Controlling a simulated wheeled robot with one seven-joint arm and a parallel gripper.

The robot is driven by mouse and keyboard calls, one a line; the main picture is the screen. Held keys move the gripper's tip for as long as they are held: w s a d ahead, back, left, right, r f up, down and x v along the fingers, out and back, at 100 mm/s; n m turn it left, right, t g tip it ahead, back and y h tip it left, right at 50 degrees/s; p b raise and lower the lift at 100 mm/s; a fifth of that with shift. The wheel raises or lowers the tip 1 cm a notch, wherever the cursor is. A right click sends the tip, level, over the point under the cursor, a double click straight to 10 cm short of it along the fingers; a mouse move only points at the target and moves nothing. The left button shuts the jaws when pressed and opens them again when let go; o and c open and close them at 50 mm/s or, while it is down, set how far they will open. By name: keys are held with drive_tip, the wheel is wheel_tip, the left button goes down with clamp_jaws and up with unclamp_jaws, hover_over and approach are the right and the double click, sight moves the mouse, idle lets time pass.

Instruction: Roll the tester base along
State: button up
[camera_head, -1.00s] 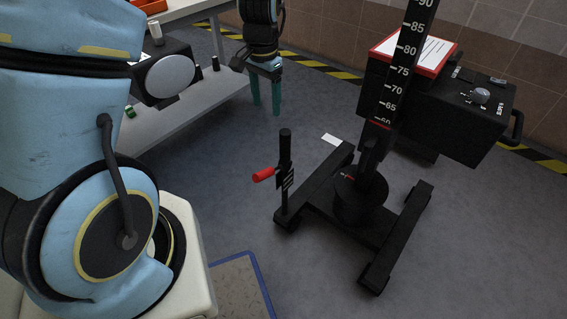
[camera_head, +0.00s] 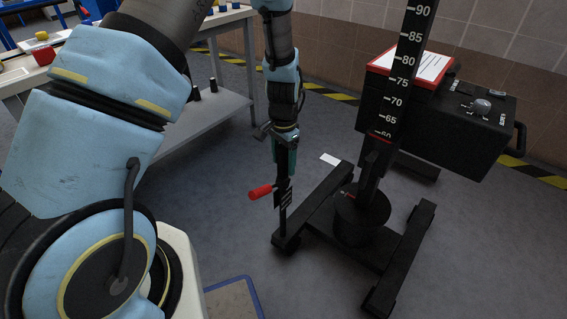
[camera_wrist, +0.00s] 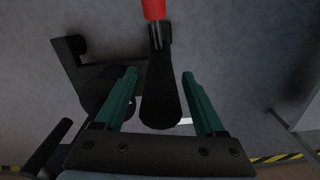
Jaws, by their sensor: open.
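The tester base (camera_head: 385,262) is a black frame of low beams on the floor. An upright black post (camera_head: 283,222) with a red side handle (camera_head: 261,192) stands on its left end. My gripper (camera_head: 284,172) is at the top of this post and hides part of it. In the wrist view, the green fingers of my gripper (camera_wrist: 159,76) are open, one on each side of the black post (camera_wrist: 160,100), with gaps visible. The red handle also shows at the top of the wrist view (camera_wrist: 153,8).
A tall black scale column (camera_head: 400,85) rises from the base. A black control box (camera_head: 455,125) with a red-framed sheet (camera_head: 415,62) is on its right. A grey shelf table (camera_head: 200,118) stands at left. A blue-edged mat (camera_head: 232,300) lies in front. Floor between is clear.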

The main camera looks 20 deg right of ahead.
drive_tip(key=shift+f, duration=0.2)
clamp_jaws()
idle(0.6)
idle(0.8)
